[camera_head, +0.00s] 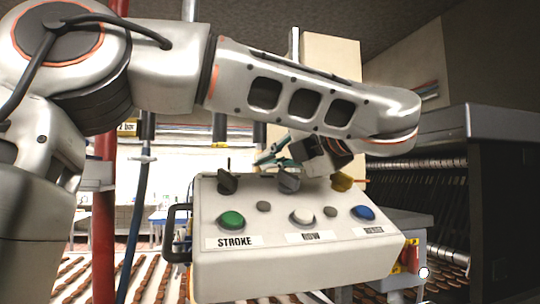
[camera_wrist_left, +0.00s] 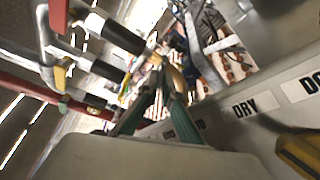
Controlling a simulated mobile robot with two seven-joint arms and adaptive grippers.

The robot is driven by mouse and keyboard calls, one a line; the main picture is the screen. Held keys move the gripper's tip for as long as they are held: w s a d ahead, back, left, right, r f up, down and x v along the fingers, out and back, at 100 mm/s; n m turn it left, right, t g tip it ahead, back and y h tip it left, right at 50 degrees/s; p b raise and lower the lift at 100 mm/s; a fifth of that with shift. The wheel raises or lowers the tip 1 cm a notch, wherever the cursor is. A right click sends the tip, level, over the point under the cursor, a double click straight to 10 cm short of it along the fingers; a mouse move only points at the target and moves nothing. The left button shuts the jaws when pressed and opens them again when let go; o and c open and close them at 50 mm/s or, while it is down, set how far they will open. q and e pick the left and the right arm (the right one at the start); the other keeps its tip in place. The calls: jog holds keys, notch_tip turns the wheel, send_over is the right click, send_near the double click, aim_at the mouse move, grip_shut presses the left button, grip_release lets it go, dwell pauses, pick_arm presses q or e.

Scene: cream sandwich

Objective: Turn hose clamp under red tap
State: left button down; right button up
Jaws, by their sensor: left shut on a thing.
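My left gripper (camera_head: 266,159) reaches in behind the control box in the head view, its teal fingers pointing left. In the left wrist view its fingers (camera_wrist_left: 159,80) close together on a small thing at the tips that I cannot make out. A red tap-like part (camera_wrist_left: 59,14) shows at the upper left of the wrist view, well apart from the fingertips. In the head view a dark blue hose (camera_head: 138,215) hangs at the left with a pale crosspiece on it, perhaps a clamp. I cannot clearly pick out the hose clamp. My right gripper is not in view.
The control box (camera_head: 300,265) with STROKE and other labelled buttons stands close in front, below my left arm. A red pipe (camera_head: 104,220) rises at the left. A dark machine with rollers (camera_head: 412,190) stands at the right. Several black-sleeved valves (camera_wrist_left: 120,37) crowd the wrist view's upper left.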

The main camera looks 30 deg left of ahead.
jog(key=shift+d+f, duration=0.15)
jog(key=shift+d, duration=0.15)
pick_arm(q)
jog(key=c, duration=2.2)
grip_release()
jog(key=shift+c, duration=0.2)
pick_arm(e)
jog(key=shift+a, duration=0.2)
pick_arm(q)
jog(key=shift+f, duration=0.1)
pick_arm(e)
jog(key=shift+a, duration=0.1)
